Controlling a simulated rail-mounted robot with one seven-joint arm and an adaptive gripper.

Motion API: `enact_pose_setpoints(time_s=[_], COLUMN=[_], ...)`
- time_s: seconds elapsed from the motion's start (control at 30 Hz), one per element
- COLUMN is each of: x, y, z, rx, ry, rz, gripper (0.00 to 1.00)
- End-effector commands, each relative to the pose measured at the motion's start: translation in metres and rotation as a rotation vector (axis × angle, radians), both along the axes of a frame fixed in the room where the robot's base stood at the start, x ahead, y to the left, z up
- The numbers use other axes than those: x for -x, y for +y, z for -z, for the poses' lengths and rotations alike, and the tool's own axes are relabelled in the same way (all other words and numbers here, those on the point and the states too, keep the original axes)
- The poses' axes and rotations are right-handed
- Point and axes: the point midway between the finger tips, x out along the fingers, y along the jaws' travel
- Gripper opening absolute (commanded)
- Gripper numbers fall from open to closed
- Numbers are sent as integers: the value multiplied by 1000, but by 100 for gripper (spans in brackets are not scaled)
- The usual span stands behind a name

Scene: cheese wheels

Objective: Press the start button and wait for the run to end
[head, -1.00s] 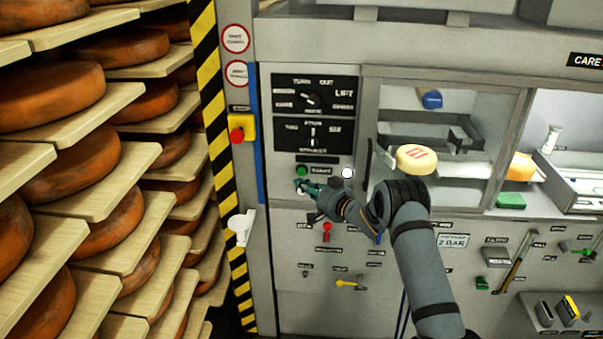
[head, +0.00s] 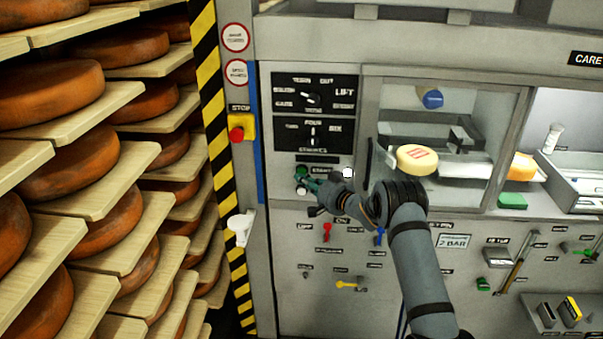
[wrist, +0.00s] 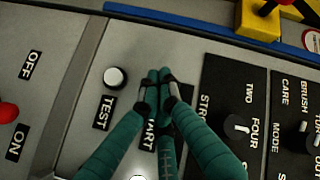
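The green start button (head: 302,171) is on the grey panel below the two black dial plates. My gripper (head: 311,183) is at the panel, close by the start button's lower right. In the wrist view my gripper (wrist: 160,77) has its teal fingertips together with nothing between them. The fingers partly cover the START label (wrist: 150,135), and the start button is hidden behind them. The white test button (wrist: 115,77) shows beside the fingertips and also in the head view (head: 301,189). I cannot tell whether the fingertips touch the panel.
A red stop button on a yellow box (head: 237,134) is to the left. The mode dial (head: 311,98) and strokes dial (head: 313,137) sit above. A pale cheese wheel (head: 416,160) shows in the machine window. Cheese shelves (head: 95,195) fill the left side.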

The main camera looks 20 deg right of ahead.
Motion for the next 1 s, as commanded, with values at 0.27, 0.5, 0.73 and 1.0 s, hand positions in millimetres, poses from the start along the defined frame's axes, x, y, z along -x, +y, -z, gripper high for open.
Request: enact_pose_setpoints(time_s=[0.27, 0.5, 0.73, 1.0], x=[0, 0, 0, -6], y=[0, 0, 0, -4], z=[0, 0, 0, 1], rx=[0, 0, 0, 1], ry=[0, 0, 0, -1], rz=[0, 0, 0, 0], gripper=[0, 0, 0, 0])
